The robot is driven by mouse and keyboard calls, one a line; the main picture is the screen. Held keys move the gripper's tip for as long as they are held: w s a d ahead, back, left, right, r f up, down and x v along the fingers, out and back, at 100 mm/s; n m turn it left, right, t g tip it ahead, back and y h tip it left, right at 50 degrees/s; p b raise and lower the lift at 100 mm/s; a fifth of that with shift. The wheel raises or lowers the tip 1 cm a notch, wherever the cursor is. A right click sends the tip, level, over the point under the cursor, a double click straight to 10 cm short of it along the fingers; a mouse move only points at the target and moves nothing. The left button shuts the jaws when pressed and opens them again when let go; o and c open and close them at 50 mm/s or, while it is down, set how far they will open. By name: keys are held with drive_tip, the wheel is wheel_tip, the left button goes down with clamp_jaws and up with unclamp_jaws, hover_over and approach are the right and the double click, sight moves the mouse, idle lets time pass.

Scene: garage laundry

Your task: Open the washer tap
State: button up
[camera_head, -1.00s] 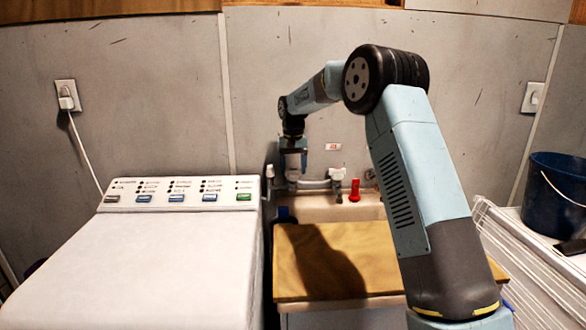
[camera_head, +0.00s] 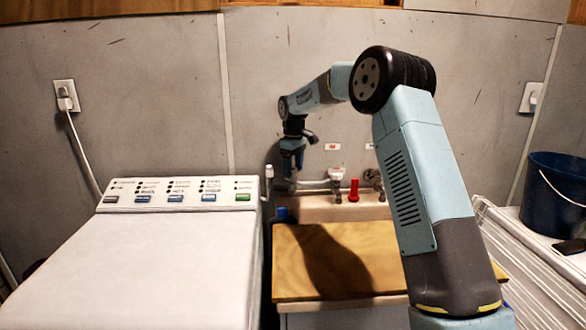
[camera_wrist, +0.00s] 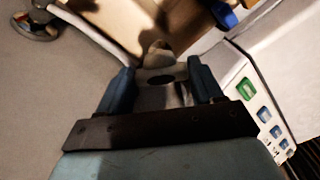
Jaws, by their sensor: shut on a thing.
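The washer tap appears to be the pale grey fitting (camera_wrist: 160,66) in the wrist view, on a pipe by the back wall. My gripper (camera_wrist: 163,82) has its two blue fingers on either side of this fitting and is shut on it. In the head view my gripper (camera_head: 291,172) points down behind the sink's left end, close to the wall. The fingers hide most of the tap there, so its handle angle cannot be told.
A white-topped tap (camera_head: 336,173) and a red handle (camera_head: 354,190) stand to the right of my gripper. The washer (camera_head: 150,262) is at the left. A wooden board (camera_head: 400,245) covers the sink's front. A dark blue bucket (camera_head: 556,190) stands at the far right.

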sight(294, 169)
drive_tip(key=n, duration=0.3)
drive_tip(key=shift+w+d+n, duration=0.1)
drive_tip(key=shift+n, duration=0.2)
drive_tip(key=shift+w+r+n, duration=0.1)
drive_tip(key=shift+w+n, duration=0.05)
drive_tip(key=shift+n, duration=1.55)
drive_tip(key=o, duration=1.1)
drive_tip(key=shift+c, duration=0.2)
wheel_tip(294, 169, up, 14)
drive_tip(key=shift+f, duration=0.2)
